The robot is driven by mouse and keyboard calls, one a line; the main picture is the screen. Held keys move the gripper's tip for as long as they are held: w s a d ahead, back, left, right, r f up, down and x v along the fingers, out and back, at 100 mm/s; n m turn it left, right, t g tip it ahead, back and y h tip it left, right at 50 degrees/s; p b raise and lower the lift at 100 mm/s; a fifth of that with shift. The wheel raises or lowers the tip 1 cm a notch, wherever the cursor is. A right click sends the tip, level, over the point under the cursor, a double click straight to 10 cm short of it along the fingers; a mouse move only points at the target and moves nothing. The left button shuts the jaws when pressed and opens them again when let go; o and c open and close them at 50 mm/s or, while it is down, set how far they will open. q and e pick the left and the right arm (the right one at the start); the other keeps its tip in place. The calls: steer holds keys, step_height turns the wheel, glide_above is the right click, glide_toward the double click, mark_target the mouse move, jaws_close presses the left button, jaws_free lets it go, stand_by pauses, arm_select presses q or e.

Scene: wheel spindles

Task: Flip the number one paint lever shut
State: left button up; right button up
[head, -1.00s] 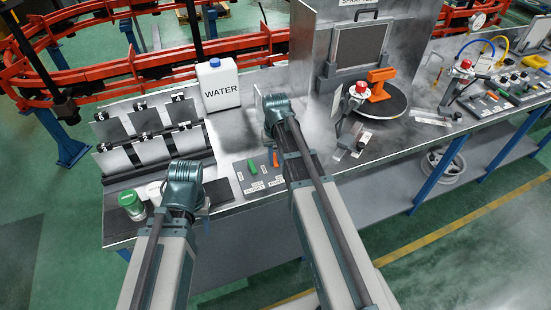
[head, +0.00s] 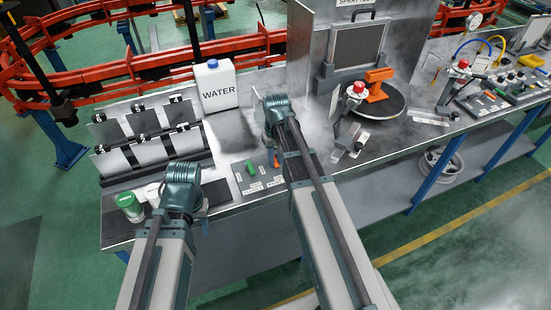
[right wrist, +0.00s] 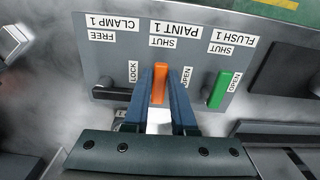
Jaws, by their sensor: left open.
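The paint 1 lever (right wrist: 159,84) is orange and stands upright in the right wrist view, its far end toward the SHUT label, with the OPEN label to its right. My right gripper (right wrist: 160,90) has one finger along each side of it, and the lever fills the narrow gap at the tips. In the head view the orange lever (head: 276,159) shows just left of my right arm, which hides most of that gripper. My left gripper (head: 202,208) is open over the front left of the bench, its fingers mostly hidden.
The panel also carries a green flush 1 lever (right wrist: 219,89) on the right and a black clamp 1 lever (right wrist: 111,94) on the left. A water jug (head: 216,86), a rack of plates (head: 150,136) and a green-lidded jar (head: 129,206) stand on the bench.

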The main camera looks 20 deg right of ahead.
mark_target(276, 162)
steer(key=o, duration=0.4)
steer(key=shift+c, duration=0.2)
steer(key=shift+r, duration=0.1)
step_height(276, 162, up, 14)
steer(key=p, duration=1.3)
steer(key=shift+f+p, duration=0.2)
steer(key=shift+p, duration=0.2)
steer(key=s+a+f+n+h+b, duration=0.1)
steer(key=s+a+f+n+b, duration=0.2)
steer(key=s+a, duration=1.3)
step_height(276, 162, down, 2)
steer(key=shift+s+a+f+b, duration=0.1)
steer(key=shift+s+a+b, duration=0.3)
steer(key=shift+a+b, duration=0.55)
